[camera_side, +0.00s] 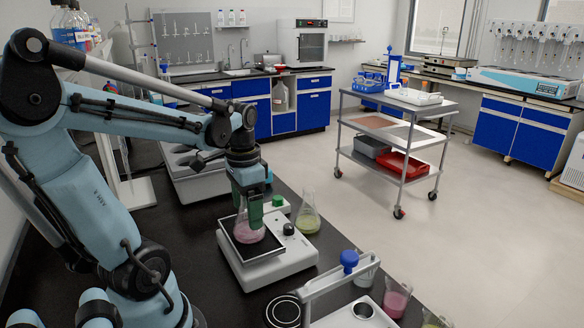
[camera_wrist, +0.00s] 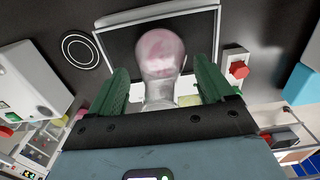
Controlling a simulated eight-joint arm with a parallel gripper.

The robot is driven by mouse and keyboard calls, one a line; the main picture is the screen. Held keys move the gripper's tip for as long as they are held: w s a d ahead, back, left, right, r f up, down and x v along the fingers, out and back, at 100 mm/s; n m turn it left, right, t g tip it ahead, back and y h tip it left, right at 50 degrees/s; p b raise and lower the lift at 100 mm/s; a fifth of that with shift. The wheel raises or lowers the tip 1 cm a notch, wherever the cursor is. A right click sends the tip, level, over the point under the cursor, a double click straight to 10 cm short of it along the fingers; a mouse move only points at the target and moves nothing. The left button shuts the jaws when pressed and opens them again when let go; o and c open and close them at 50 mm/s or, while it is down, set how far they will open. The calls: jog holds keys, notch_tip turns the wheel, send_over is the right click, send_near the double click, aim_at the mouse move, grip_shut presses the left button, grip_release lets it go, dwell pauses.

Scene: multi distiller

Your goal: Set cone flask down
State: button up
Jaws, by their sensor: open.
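The cone flask (camera_side: 249,234), clear glass with pink liquid, stands upright on the black top plate (camera_side: 234,251) of a white device (camera_side: 270,266). In the wrist view the flask (camera_wrist: 160,50) shows over the dark plate (camera_wrist: 118,45), its neck toward my gripper. My gripper (camera_side: 250,212) is over the flask with its green fingers pointing down on either side of the neck. In the wrist view the fingers of my gripper (camera_wrist: 160,68) are apart, with gaps between them and the glass. The fingers partly hide the flask in the side view.
A second cone flask (camera_side: 308,217) with yellow-green liquid stands close behind the device. A blue-knobbed stand (camera_side: 348,262) and a beaker of pink liquid (camera_side: 397,299) are at the front right. A ringed black disc (camera_side: 284,312) lies near the front edge.

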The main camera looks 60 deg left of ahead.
notch_tip(320, 180, up, 12)
jog(key=f, duration=0.1)
jog(key=w+d+f+t, duration=0.3)
jog(key=d+f, duration=0.1)
jog(key=d, duration=0.3)
jog(key=w+d+f+t, duration=0.3)
jog(key=d+f+t, duration=0.1)
jog(key=d, duration=0.3)
jog(key=shift+w+d+f, duration=0.25)
jog(key=shift+d+f, duration=0.05)
jog(key=shift+f, duration=0.25)
